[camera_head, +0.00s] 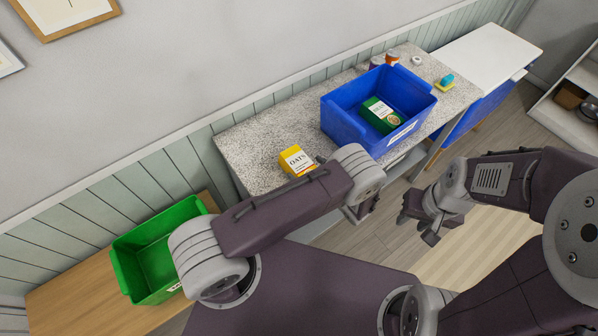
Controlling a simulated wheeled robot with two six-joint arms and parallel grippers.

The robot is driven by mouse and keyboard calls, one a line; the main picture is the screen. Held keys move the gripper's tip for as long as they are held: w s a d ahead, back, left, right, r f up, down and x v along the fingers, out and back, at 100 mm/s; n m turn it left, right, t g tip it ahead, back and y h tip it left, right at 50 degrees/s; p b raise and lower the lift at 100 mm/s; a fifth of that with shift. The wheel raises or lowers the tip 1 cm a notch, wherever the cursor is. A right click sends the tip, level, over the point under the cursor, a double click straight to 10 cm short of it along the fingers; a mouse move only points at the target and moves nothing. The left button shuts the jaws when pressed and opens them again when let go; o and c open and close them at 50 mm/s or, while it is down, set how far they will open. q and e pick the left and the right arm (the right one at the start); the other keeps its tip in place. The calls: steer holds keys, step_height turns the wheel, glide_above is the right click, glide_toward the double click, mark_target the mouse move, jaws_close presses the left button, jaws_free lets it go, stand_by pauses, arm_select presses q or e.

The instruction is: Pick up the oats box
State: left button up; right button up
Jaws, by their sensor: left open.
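A yellow box with a white label reading OATS (296,160) stands on the speckled counter (255,150), near its front edge. My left arm passes just in front of it and hides its lower right part. My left gripper (358,214) hangs below the arm's bend, right of the oats box and apart from it. It is mostly hidden by my arm; it is open. My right gripper (417,229) is over the floor, in front of the counter, with its fingers apart and nothing between them.
A blue bin (345,127) on the counter holds a green box (384,115). A green bin (128,265) sits on a wooden surface (65,300) at lower left. Bare counter lies left of the oats box.

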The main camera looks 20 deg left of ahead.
mark_target(301, 165)
arm_select(q)
steer(key=p+x, duration=0.1)
steer(key=x, duration=0.3)
steer(key=shift+s+d, duration=0.1)
steer(key=c, duration=1.9)
